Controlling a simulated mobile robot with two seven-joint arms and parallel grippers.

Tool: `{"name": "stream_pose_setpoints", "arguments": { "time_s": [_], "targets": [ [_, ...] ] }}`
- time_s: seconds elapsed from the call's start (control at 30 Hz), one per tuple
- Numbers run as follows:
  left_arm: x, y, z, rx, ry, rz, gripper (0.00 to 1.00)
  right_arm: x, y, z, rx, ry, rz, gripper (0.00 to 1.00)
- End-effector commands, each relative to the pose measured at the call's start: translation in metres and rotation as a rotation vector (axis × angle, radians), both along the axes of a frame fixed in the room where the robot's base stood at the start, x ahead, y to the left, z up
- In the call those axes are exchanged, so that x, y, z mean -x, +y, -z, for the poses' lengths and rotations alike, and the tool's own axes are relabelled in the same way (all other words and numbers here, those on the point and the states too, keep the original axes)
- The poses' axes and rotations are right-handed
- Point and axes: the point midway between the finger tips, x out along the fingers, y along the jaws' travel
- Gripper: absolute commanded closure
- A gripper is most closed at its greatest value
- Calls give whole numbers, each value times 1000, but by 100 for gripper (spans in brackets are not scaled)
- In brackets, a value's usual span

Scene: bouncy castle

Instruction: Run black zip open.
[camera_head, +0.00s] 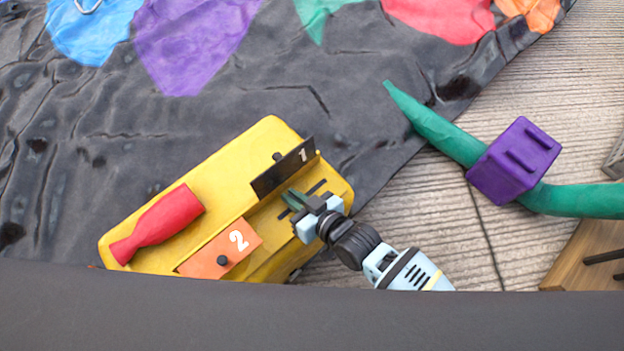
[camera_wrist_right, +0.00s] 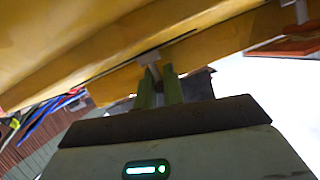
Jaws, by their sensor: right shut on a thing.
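A yellow block (camera_head: 150,215) lies on the grey sheet. A black plate marked 1 (camera_head: 284,167) stands on its far right part, which I take to mark the black zip. A short dark line (camera_head: 318,187) shows beside my right gripper (camera_head: 290,199). My right gripper is at the block's right end, its green fingers close together. In the right wrist view, the fingers (camera_wrist_right: 159,88) are shut at a small pale grey tab (camera_wrist_right: 150,60) under the yellow edge, which looks like the zip's pull. The fingers partly hide it. My left gripper is not in view.
An orange plate marked 2 (camera_head: 220,249) and a red bottle-shaped piece (camera_head: 160,222) lie on the block. A green tube (camera_head: 445,135) with a purple block (camera_head: 514,160) is to the right. A dark edge (camera_head: 300,315) covers the bottom of the head view.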

Motion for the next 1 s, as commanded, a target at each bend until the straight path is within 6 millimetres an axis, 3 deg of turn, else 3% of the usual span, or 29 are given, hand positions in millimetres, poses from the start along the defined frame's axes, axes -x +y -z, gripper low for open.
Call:
{"name": "stream_pose_setpoints", "arguments": {
  "time_s": [0.17, 0.5, 0.53, 0.7, 1.0],
  "targets": [
    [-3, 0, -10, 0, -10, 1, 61, 20, 20, -1, -1, 4, 0, 100],
    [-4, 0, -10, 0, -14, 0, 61, 25, 24, 1, -1, 5, -3, 100],
    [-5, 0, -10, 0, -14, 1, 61, 25, 24, 1, -2, 6, -4, 89],
    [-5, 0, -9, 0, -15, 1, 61, 25, 24, 1, 0, 5, -4, 70],
    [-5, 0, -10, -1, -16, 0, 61, 24, 20, 0, 1, 2, -1, 70]
  ]
}}
